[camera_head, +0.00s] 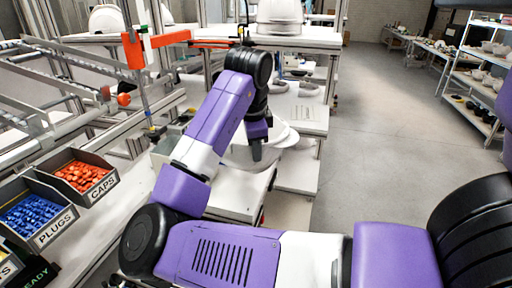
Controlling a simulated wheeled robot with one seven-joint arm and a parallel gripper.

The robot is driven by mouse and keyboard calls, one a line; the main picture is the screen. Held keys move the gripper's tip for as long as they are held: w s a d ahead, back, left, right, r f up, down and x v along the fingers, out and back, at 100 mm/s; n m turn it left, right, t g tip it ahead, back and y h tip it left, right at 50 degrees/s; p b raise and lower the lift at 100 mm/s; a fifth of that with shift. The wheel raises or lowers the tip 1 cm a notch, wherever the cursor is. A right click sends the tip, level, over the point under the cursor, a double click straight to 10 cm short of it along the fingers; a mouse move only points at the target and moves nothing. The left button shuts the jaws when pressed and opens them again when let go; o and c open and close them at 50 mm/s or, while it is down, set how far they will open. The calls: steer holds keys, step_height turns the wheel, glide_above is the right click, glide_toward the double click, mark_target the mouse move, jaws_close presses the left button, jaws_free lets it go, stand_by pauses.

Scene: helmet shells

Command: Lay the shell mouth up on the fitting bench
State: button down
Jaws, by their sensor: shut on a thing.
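A white helmet shell (284,137) is at the centre of the head view, partly hidden behind my purple arm. My gripper (257,150) reaches down to it and is shut on it at the near side. The shell looks bowl-like with its rim showing, but my wrist covers much of it, so I cannot tell for sure which way its mouth faces. It is over a small white-topped bench (236,190), probably the fitting bench. I cannot tell whether the shell touches the top.
Bins of red caps (84,176) and blue plugs (32,214) stand at left beside a roller conveyor (60,62). Another white shell (279,14) stands on a back table (318,37). A shelf rack (474,82) is at right. The grey floor (390,140) between is clear.

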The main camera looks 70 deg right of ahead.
step_height(320, 180, down, 8)
steer(key=b, duration=0.4)
steer(key=shift+r, duration=0.15)
steer(key=c, duration=1.3)
jaws_free()
steer(key=shift+o, duration=0.2)
steer(key=v, duration=0.7)
steer(key=shift+r, duration=0.4)
